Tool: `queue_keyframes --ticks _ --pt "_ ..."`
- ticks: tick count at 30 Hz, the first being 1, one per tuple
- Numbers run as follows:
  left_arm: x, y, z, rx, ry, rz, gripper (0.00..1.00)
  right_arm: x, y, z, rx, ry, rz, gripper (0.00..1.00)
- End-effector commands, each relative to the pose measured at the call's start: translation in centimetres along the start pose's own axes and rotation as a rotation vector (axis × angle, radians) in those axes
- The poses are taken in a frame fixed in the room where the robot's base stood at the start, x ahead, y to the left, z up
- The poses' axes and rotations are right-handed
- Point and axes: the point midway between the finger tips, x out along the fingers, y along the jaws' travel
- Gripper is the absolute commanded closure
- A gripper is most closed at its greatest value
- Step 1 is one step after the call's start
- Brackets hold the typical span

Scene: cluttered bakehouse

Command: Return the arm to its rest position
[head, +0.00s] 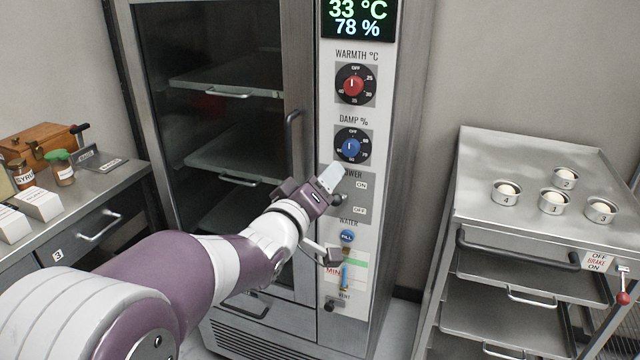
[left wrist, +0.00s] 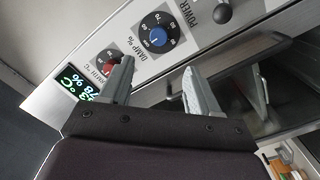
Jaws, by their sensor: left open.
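My left arm comes in from the lower left in the head view. My left gripper (head: 332,216) is in front of the proofing cabinet's control panel (head: 381,150), over the power and water area. Its two fingers stand apart with nothing between them, as the left wrist view (left wrist: 157,85) also shows. The power knob (left wrist: 222,12) shows at the top of the wrist view, clear of the fingers. The head view does not clearly show whether a finger touches the panel. My right gripper is in neither view.
The cabinet's glass door (head: 220,50) is shut, with its handle (head: 292,130) beside the panel. A steel trolley (head: 480,160) with several small tins stands at right. A counter (head: 115,180) with jars and a wooden box is at left. Floor shows between cabinet and trolley.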

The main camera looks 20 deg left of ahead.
Motion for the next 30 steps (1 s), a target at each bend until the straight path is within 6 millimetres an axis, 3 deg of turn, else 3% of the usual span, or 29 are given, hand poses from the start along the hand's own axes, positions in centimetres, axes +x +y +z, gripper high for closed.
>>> queue_keyframes --ticks 7,8,10,13,16,18,22,24,30 --pt "0.0 -0.3 0.1 0.046 -0.008 -0.013 0.38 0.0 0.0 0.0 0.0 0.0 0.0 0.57" --pt "0.0 -0.9 0.5 0.092 -0.024 -0.045 0.38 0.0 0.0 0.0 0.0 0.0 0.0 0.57" --pt "-1.0 -4.4 2.5 0.229 -0.123 -0.189 0.38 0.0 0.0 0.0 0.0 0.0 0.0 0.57" --pt "-5.2 -9.9 6.9 0.432 -0.419 -0.432 0.38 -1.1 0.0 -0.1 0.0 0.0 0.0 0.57" --pt "-11.7 -12.7 11.5 0.566 -0.804 -0.573 0.38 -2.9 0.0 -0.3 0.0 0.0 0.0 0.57" --pt "-16.3 -13.0 13.8 0.606 -1.046 -0.61 0.38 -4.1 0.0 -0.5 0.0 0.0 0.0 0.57" --pt "-22.1 -11.8 15.8 0.591 -1.32 -0.636 0.38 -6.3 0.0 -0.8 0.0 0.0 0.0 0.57" --pt "-22.2 -11.2 16.0 0.597 -1.343 -0.629 0.38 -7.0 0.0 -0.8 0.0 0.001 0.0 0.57" --pt "-22.0 -11.5 16.4 0.602 -1.343 -0.625 0.38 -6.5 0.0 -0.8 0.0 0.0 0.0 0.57"
